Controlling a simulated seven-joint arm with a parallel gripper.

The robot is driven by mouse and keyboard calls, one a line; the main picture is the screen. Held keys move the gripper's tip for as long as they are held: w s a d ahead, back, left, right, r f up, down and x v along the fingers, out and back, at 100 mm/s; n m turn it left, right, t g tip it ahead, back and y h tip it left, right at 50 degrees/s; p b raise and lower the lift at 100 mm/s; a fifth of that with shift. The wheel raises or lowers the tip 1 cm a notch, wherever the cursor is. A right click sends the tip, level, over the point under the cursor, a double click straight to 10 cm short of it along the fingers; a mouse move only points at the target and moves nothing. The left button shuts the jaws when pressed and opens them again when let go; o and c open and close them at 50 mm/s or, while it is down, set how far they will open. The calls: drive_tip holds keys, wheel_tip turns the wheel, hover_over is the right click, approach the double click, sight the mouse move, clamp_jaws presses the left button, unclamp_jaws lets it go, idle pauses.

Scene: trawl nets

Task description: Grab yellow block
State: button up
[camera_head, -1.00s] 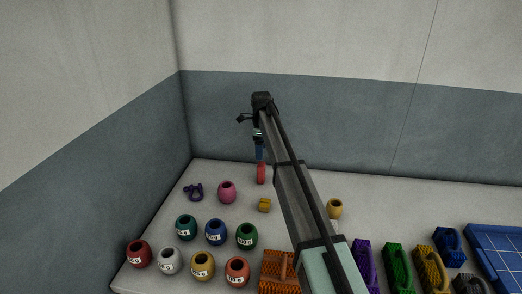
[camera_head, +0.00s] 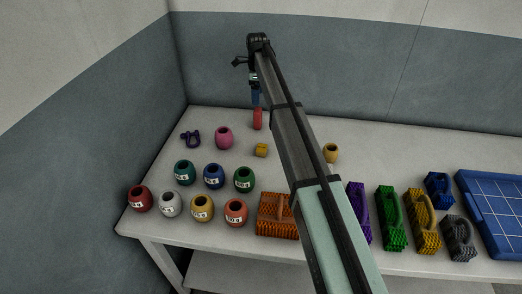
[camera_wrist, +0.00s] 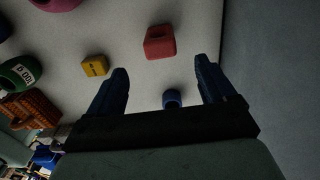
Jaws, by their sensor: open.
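The yellow block (camera_head: 261,150) lies on the table right of the pink pot, with clear table around it. In the wrist view the yellow block (camera_wrist: 95,65) is left of the left finger, outside the jaws. My gripper (camera_wrist: 161,66) is open, its two dark blue fingers wide apart with nothing gripped. It is above the table's back part, farther back than the block. A red block (camera_wrist: 160,42) lies beyond the fingertips. A small blue round thing (camera_wrist: 172,98) shows between the fingers; its height is hard to tell.
The pink pot (camera_head: 224,138) and a dark blue shackle-like piece (camera_head: 190,139) are left of the block. Several labelled pots and an orange brush (camera_head: 277,215) stand in front. A small yellow pot (camera_head: 331,153) is right of my arm. The back wall is close behind.

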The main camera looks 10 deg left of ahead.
idle(0.5)
drive_tip(key=shift+s+a+r, duration=0.2)
drive_tip(key=shift+r, duration=0.05)
hover_over(262, 147)
drive_tip(key=shift+m, duration=0.3)
drive_tip(key=f, duration=0.8)
drive_tip(key=shift+s+d+f, duration=0.2)
drive_tip(key=shift+s+f, duration=0.05)
drive_tip(key=shift+s, duration=0.05)
drive_tip(key=shift+w+a+f, duration=0.15)
drive_tip(key=shift+f, duration=1.15)
drive_tip(key=shift+w+a+f, duration=0.15)
drive_tip(key=shift+f, duration=1.15)
drive_tip(key=c, duration=1.1)
